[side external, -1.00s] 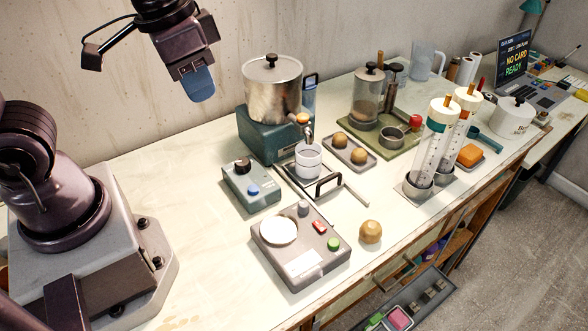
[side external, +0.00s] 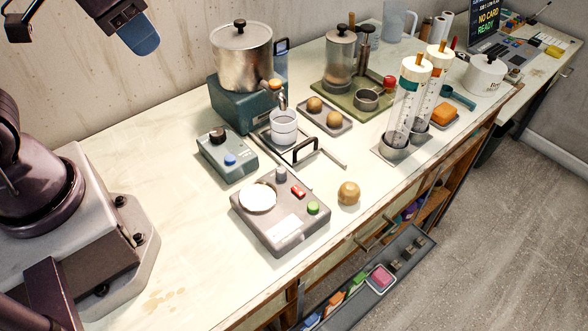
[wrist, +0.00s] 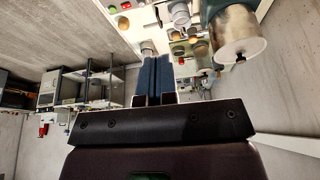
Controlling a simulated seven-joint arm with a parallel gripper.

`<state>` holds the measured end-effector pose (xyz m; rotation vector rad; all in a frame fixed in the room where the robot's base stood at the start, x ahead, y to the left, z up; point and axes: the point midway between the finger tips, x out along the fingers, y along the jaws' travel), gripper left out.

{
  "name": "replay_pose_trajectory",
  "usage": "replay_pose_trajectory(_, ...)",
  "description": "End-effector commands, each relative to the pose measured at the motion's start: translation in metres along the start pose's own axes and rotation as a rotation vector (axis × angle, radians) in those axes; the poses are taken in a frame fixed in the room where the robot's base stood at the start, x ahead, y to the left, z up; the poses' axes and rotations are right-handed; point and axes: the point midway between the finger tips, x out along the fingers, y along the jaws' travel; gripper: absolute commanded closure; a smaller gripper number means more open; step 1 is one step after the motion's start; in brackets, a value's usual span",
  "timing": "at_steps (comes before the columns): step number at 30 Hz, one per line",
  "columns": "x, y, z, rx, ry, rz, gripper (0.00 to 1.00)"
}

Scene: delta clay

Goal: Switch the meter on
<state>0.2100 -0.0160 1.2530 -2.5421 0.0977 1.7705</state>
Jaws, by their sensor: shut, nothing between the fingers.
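Which box is the meter is not labelled legibly. A grey sloped box (side external: 282,233) has a white round disc (side external: 258,197), a grey knob, a red switch (side external: 298,191) and a green button (side external: 313,208). Behind it to the left, a smaller grey-teal box (side external: 228,160) has a black knob (side external: 217,135) and a blue button (side external: 230,160). I cannot tell whether either is on. My gripper (side external: 143,42) is at the upper left, high above the bench and apart from both boxes. Its blue fingers are together and empty, also in the wrist view (wrist: 153,72).
A metal pot (side external: 241,62) on a teal base, a white cup (side external: 284,128) and a black-handled frame (side external: 305,150) stand behind the boxes. A wooden ball (side external: 348,193) lies right of the grey box. Two tall clear cylinders (side external: 405,105) stand further right.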

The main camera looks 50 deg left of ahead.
Motion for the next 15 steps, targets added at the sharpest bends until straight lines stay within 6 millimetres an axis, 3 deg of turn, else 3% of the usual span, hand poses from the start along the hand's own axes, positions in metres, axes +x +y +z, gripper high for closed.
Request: replay_pose_trajectory(15, 0.107, 0.066, -0.056, 0.092, -0.328, 0.027, 1.0)
